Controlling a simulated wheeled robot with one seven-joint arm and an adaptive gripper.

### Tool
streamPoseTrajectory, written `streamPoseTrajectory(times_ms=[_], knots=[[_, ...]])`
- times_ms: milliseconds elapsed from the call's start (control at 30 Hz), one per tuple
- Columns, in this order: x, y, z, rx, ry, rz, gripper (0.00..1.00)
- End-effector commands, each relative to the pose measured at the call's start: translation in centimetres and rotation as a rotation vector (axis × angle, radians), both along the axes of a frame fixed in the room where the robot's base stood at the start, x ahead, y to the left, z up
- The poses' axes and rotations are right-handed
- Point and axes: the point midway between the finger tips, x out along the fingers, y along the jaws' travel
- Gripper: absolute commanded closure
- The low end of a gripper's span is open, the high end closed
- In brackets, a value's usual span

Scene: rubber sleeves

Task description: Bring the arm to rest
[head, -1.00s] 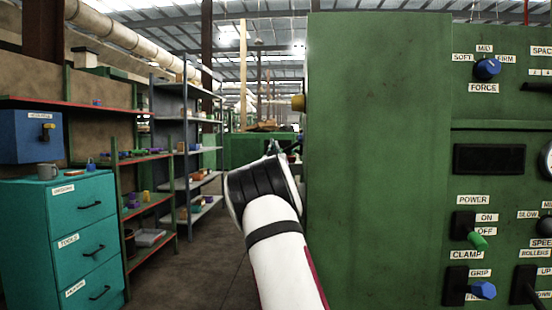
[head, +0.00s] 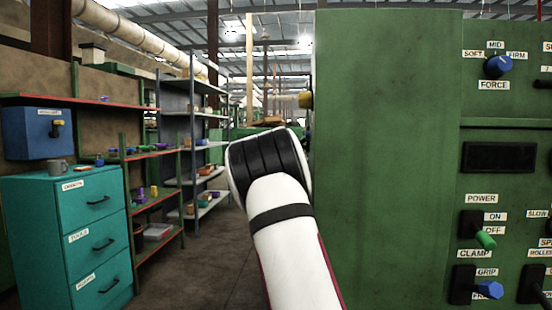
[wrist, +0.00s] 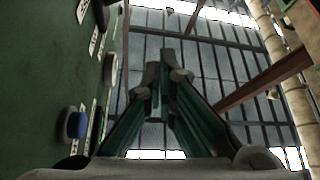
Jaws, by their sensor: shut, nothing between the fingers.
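My gripper (wrist: 160,75) shows in the wrist view with its fingers together and nothing between them. It points up toward the roof. In the head view my white and black arm rises in front of the aisle, just left of the green machine (head: 385,160), and hides the gripper. In the wrist view the machine's panel (wrist: 45,75) is close on the left, with a blue knob (wrist: 76,124) near the gripper's base. I see no contact between the fingers and the panel.
The machine's front carries knobs and switches, such as a green-tipped power switch (head: 486,240). Shelves (head: 190,140) line the aisle. The floor (head: 205,265) between is clear.

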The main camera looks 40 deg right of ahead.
Motion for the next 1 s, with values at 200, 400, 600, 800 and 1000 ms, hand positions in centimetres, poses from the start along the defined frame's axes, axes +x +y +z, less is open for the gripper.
streamPoseTrajectory(times_ms=[200, 400, 600, 800, 1000], knots=[[0.0, 0.0, 0.0, 0.000, 0.000, 0.000, 1.00], [-0.1, 0.5, 0.1, 0.052, 0.018, 0.010, 1.00], [-0.6, 4.3, -1.5, 0.317, 0.149, 0.075, 1.00], [-2.9, 12.8, -5.1, 0.616, 0.373, 0.196, 1.00], [-8.3, 23.9, -9.3, 0.842, 0.655, 0.325, 1.00]])
